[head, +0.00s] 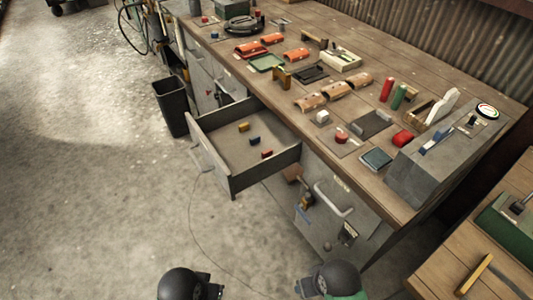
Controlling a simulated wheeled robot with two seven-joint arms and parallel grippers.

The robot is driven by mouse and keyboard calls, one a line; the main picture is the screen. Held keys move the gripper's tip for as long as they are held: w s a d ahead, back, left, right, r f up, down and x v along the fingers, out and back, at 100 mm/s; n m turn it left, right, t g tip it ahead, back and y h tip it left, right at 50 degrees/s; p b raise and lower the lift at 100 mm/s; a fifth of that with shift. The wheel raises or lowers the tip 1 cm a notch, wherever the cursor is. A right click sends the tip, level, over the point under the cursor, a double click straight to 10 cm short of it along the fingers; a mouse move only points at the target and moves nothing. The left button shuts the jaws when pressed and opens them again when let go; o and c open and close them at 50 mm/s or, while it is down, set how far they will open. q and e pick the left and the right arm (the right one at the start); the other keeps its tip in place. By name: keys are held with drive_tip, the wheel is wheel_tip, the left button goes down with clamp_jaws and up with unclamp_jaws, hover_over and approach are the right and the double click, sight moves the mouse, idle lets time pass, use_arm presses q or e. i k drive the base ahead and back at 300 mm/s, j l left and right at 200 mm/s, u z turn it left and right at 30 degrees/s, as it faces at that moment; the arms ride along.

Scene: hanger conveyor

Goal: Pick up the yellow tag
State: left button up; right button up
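A small yellow block-like piece (243,127), the likeliest yellow tag, lies on the floor of the open drawer (216,167), towards its back left. A blue piece (254,141) and a red piece (267,154) lie near it in the same drawer, apart from each other. Another small yellowish item (306,202) is at the cabinet front below the drawer; I cannot tell what it is. Dark rounded parts of my two arms show at the bottom edge, well short of the drawer. I cannot make out fingers of either gripper.
The wooden workbench (345,115) above the drawer holds orange and tan curved pieces, red and green cylinders and a grey box (415,175). A black bin (171,106) stands left of the drawer. A second table (440,280) is at the lower right. The floor (90,200) at left is clear.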

sight(242, 128)
drive_tip(key=k+j+z, duration=0.15)
drive_tip(key=z, duration=0.25)
drive_tip(key=k+j+z, duration=0.2)
drive_tip(key=z, duration=0.25)
drive_tip(key=k+j+z, duration=0.15)
drive_tip(key=z, duration=0.25)
